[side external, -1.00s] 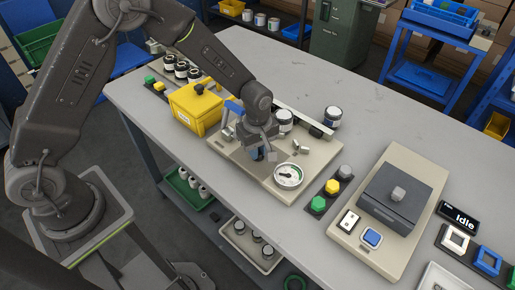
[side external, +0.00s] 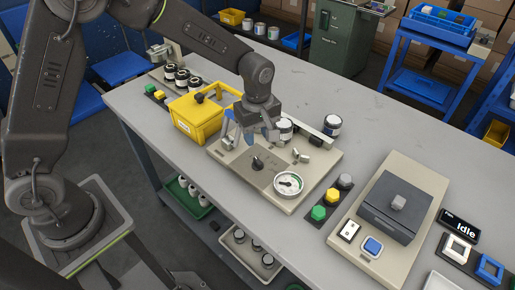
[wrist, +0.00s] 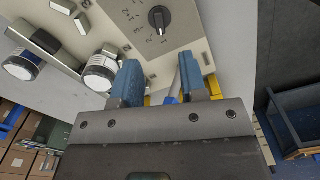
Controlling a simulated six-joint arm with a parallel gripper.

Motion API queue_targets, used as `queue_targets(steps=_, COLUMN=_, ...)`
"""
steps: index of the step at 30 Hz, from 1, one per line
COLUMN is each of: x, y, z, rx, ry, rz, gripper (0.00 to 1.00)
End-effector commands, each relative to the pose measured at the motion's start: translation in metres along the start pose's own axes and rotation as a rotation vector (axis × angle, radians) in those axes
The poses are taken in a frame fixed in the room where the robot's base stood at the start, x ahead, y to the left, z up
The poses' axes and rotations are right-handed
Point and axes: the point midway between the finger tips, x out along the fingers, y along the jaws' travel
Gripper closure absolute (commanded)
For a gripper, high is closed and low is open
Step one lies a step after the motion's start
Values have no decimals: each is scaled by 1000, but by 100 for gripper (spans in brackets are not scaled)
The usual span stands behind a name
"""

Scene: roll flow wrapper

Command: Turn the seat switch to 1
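The switch is a black rotary knob (side external: 257,163) on the beige panel (side external: 222,155), left of a round white dial gauge (side external: 288,184). In the wrist view the knob (wrist: 159,18) shows near the top edge, with small printed marks around it. Its pointer setting against those marks is too small to read surely. My gripper (side external: 252,134) is above the panel, behind the knob and apart from it. In the wrist view its two blue fingers (wrist: 161,80) are spread with nothing gripped between them.
A yellow box (side external: 192,128) stands left of the panel. White-bodied jars (side external: 332,125) stand behind it. A strip with green, yellow and grey buttons (side external: 332,197) lies to the right, beside a dark-lidded machine (side external: 395,205) and a display reading "Idle" (side external: 460,222).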

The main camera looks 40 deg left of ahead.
Motion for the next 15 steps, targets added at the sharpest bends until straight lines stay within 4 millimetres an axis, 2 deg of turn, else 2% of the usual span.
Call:
queue_targets(steps=1, x=-12, y=1, z=0, rx=0, ry=1, rz=6, gripper=61)
queue_targets(steps=6, x=-36, y=1, z=0, rx=0, ry=0, rz=2, gripper=61)
queue_targets(steps=10, x=-46, y=0, z=0, rx=0, ry=0, rz=2, gripper=61)
queue_targets(steps=15, x=-48, y=0, z=0, rx=0, ry=0, rz=1, gripper=61)
